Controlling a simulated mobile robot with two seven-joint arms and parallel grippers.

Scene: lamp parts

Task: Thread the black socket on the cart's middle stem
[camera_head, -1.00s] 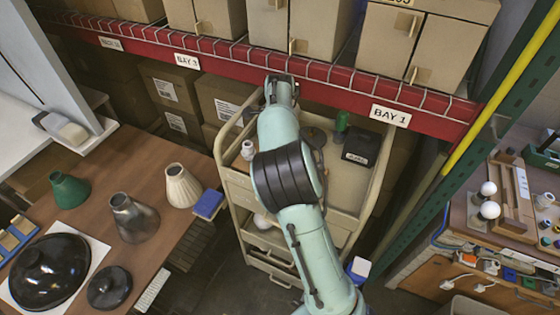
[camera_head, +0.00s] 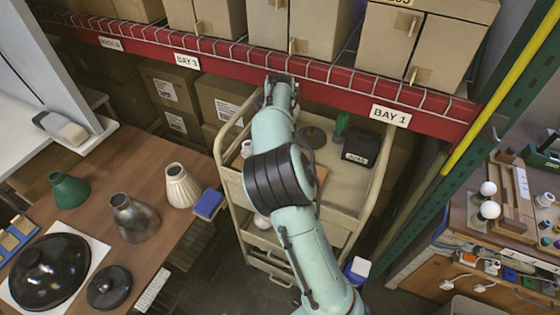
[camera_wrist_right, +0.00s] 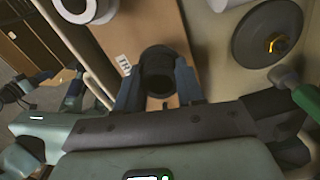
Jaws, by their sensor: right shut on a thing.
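My right gripper (camera_wrist_right: 157,92) is shut on the black socket (camera_wrist_right: 157,68) in the right wrist view. The socket is a short dark ring or tube between the two fingers, with its opening facing the camera. A brown board (camera_wrist_right: 138,30) with a partly hidden printed label lies beyond it. A grey round base with a short brass-tipped stem (camera_wrist_right: 277,43) stands at the upper right, apart from the socket. It also shows on the cart in the head view (camera_head: 313,137). Any stem directly behind the socket is hidden.
The cream cart (camera_head: 346,190) has raised rails. It carries a white ring-shaped part (camera_head: 247,148), a green object (camera_head: 342,122) and a black box (camera_head: 361,146). The red shelf beam (camera_head: 250,70) runs behind. A wooden table (camera_head: 150,185) with lamp shades stands left.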

